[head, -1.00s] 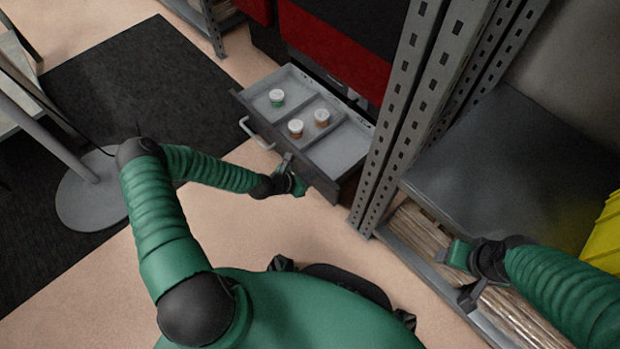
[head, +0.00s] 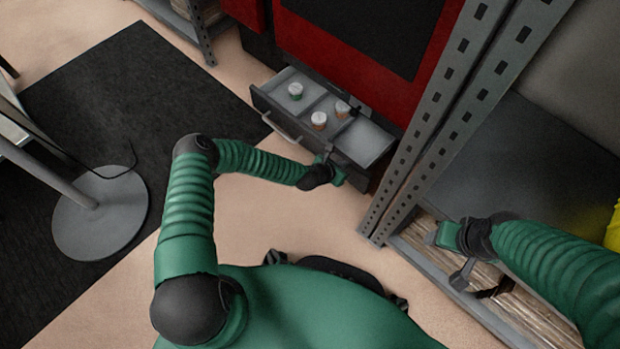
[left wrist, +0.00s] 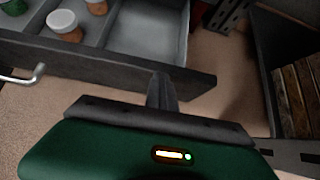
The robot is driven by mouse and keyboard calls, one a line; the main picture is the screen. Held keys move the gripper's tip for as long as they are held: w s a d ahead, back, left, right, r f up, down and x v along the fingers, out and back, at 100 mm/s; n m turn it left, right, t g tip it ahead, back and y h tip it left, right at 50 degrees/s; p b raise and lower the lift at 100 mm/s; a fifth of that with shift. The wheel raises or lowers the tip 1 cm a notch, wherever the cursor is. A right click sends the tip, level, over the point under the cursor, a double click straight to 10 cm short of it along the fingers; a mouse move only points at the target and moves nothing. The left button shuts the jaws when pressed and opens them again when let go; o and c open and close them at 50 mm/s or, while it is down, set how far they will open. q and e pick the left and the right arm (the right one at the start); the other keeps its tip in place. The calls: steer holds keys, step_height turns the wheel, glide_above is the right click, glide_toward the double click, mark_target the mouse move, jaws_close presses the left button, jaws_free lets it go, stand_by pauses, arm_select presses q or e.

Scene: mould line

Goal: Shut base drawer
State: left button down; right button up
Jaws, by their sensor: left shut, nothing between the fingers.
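The base drawer (head: 366,142) stands partly pulled out below the red machine, with a grey divided inside. Its dark front carries a pale bar handle (head: 281,127), which also shows in the left wrist view (left wrist: 22,77). My left gripper (head: 326,157) is shut and empty at the right part of the drawer front, right of the handle. In the left wrist view its closed fingers (left wrist: 161,92) overlap the front panel (left wrist: 120,72); I cannot tell whether they touch. My right gripper (head: 458,262) is by the shelf rack at right; its finger gap is unclear.
The drawer holds a green jar (head: 295,91) and two orange jars, one at the front (head: 319,121), one behind (head: 342,109). A grey rack post (head: 425,140) stands close right of the drawer.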

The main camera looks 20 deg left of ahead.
arm_select(q)
steer(key=w+d+b, duration=0.2)
steer(key=w+d, duration=0.1)
steer(key=w, duration=0.4)
steer(key=w+d+b, duration=0.1)
steer(key=w+d, duration=0.2)
steer(key=w, duration=0.4)
steer(key=shift+w+b, duration=0.2)
steer(key=shift+b, duration=0.15)
steer(key=shift+d+f, duration=0.1)
